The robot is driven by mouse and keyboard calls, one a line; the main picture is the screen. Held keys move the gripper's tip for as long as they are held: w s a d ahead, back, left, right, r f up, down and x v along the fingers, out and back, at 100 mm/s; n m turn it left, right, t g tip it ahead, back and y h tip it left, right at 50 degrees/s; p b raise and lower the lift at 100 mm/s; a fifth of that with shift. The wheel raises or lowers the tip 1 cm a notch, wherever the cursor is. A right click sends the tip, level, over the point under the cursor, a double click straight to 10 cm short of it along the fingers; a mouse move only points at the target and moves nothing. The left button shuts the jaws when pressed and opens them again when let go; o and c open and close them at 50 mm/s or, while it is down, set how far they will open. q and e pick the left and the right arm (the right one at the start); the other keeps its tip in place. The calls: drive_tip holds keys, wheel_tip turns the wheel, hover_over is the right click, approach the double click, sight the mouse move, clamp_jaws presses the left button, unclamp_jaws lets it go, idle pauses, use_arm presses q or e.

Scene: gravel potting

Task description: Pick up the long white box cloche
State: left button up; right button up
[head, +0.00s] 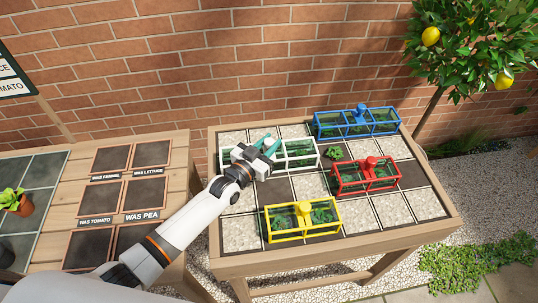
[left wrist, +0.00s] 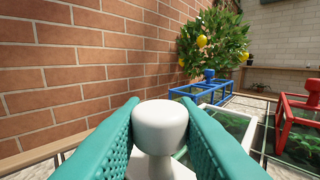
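The long white box cloche (head: 301,152) has a white frame with clear panes, and stands at the back left of the tiled table, with greenery showing through it. My left gripper (head: 267,146) is over its top, hiding part of it. In the left wrist view the teal fingers of my left gripper (left wrist: 160,110) are on both sides of the cloche's round white knob (left wrist: 160,125), with no gap seen; they look shut on it. The cloche appears to rest on the table. My right gripper is not in view.
A blue cloche (head: 357,122) stands behind to the right, a red cloche (head: 365,176) to the right and a yellow cloche (head: 302,220) in front. A small bare plant (head: 334,153) sits between the white and red cloches. A brick wall (head: 230,60) rises close behind.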

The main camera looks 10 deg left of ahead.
use_arm(q)
clamp_jaws()
drive_tip(key=shift+r, duration=0.1)
